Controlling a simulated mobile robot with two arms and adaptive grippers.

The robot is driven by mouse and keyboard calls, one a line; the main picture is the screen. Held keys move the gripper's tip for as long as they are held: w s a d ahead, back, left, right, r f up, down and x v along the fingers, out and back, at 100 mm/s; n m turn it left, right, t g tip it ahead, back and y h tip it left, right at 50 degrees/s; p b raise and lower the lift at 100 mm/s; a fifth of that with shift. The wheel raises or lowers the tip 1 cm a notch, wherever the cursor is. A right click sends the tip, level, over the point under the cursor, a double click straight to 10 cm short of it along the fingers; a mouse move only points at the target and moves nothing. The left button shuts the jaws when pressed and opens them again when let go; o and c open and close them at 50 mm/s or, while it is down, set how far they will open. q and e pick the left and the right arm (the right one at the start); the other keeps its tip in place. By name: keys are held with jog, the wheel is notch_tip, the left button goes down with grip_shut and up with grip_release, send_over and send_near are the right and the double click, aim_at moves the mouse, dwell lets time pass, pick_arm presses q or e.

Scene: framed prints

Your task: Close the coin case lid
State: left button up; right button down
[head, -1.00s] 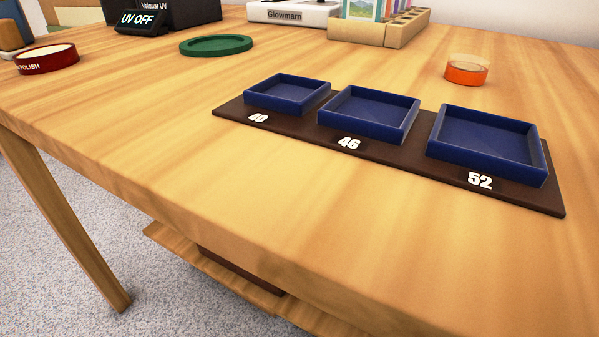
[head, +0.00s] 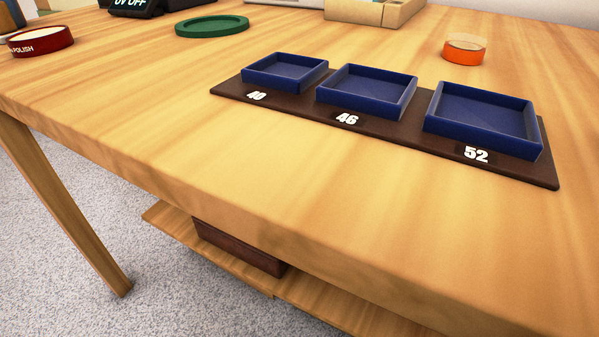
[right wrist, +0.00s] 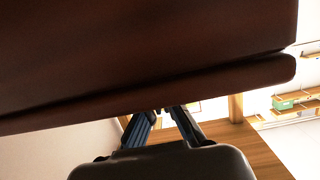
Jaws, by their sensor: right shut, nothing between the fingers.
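A dark brown box (head: 238,247), which looks like the coin case, sits on the lower shelf under the table in the head view. Its upper part is hidden by the tabletop, so I cannot tell how its lid stands. In the right wrist view a large dark reddish-brown surface (right wrist: 140,45) with a long seam and a rounded edge fills the top, very close. It may be the same case. My right gripper (right wrist: 168,110) is shut and empty, its fingertips at or just beneath that edge; I cannot tell if they touch. My left gripper is in neither view.
The wooden tabletop (head: 150,130) carries three blue trays on a brown board (head: 400,142), an orange-based round container (head: 464,52), a green round tray (head: 212,27) and a red polish tin (head: 40,42). The lower shelf (head: 335,305) is partly visible. The tabletop's front is clear.

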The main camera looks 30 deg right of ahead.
jog(key=v, duration=1.1)
jog(key=shift+s, duration=0.4)
jog(key=shift+d+r, duration=0.1)
